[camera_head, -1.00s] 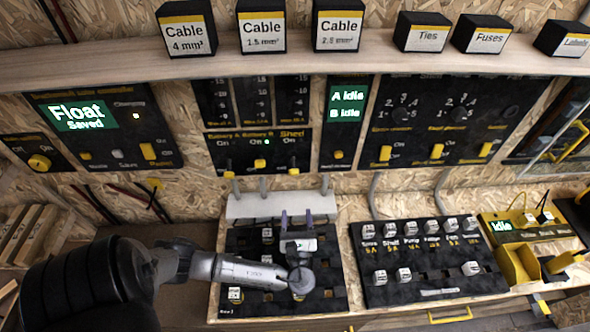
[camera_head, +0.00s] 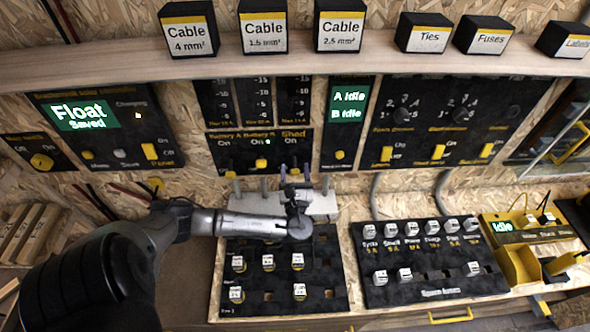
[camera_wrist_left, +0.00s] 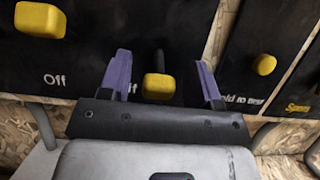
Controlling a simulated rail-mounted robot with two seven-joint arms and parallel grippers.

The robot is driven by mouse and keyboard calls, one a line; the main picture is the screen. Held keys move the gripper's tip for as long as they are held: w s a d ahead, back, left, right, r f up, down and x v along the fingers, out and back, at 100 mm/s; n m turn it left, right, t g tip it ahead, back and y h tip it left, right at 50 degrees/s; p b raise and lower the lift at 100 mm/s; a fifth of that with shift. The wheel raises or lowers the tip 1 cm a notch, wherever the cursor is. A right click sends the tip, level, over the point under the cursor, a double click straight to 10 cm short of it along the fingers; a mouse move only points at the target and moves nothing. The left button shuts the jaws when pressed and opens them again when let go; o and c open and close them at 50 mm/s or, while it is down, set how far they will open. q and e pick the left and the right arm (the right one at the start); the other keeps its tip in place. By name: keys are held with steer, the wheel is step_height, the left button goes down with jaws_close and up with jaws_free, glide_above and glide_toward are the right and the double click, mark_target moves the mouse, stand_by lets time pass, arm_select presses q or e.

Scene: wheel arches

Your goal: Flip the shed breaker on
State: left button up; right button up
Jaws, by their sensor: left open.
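The shed breaker is the rightmost of the yellow levers on the black breaker panel (camera_head: 215,142), under the word "Shed". In the left wrist view its yellow lever (camera_wrist_left: 158,87) sits low, with a partly hidden "Off" label beside it. My left gripper (camera_head: 295,171) is open at the panel's lower right edge. In the left wrist view its purple fingers (camera_wrist_left: 162,65) stand on either side of the shed lever, with a gap on both sides. The gripper body hides the area below the lever. My right gripper is not in view.
The neighbouring breaker lever (camera_wrist_left: 40,19) is left of my fingers, also by an "Off" label. A yellow button (camera_wrist_left: 264,65) marked "hold to test" is on the right.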

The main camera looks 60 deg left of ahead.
arm_select(q)
steer(key=shift+a+r, duration=0.1)
steer(key=shift+a, duration=0.1)
steer(key=shift+c, duration=0.2)
steer(key=c, duration=0.9)
step_height(320, 180, up, 3)
steer(key=g+h+p, duration=0.1)
steer(key=h+p, duration=0.2)
steer(key=p, duration=0.7)
steer(key=shift+d, duration=0.1)
steer(key=g+h+p, duration=0.1)
steer(key=p, duration=0.4)
steer(key=r+g+h+p, duration=0.1)
steer(key=h+p, duration=0.1)
steer(key=p, duration=0.3)
steer(key=h+p, duration=0.2)
steer(key=p, duration=0.3)
steer(key=shift+w+a+r+g, duration=0.2)
steer(key=shift+w+a+g, duration=0.05)
steer(key=shift+a+g, duration=0.15)
steer(key=shift+a+f+g+h+p, duration=0.1)
steer(key=shift+g+h+p, duration=0.3)
steer(key=shift+p, duration=0.8)
